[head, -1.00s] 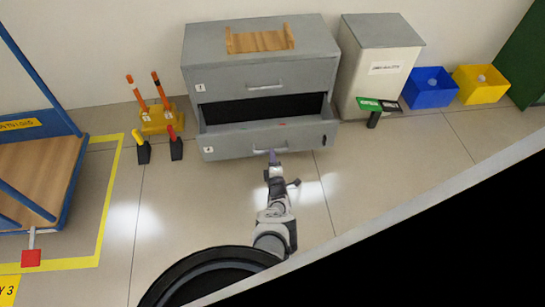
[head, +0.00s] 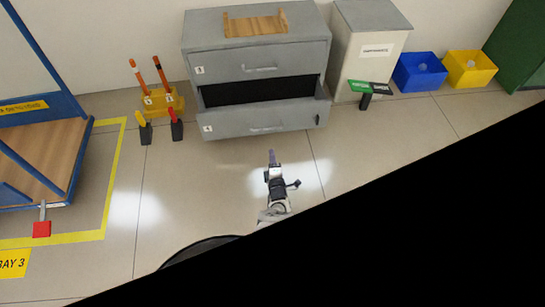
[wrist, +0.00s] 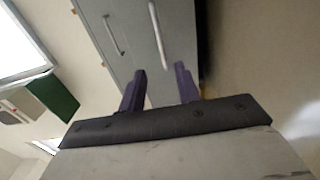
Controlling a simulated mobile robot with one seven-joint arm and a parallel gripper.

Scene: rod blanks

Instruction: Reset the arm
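My gripper (head: 271,156) is in front of the grey drawer cabinet (head: 252,68), apart from it, over the floor. In the wrist view my gripper's two purple fingers (wrist: 160,88) stand apart with nothing between them. The cabinet fills the upper middle of the wrist view, with its handles (wrist: 157,30) beyond the fingers. In the head view the lower drawer (head: 264,122) is pulled out and the upper drawer (head: 262,62) is shut. A wooden tray (head: 254,25) sits on top of the cabinet.
A grey-white bin cabinet (head: 368,50) stands right of the drawers, with blue (head: 420,72) and yellow (head: 470,69) boxes beyond. Orange-handled rods in a yellow stand (head: 160,101) are at the left. A blue-framed wooden cart (head: 45,155) stands far left. Open floor lies around my arm.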

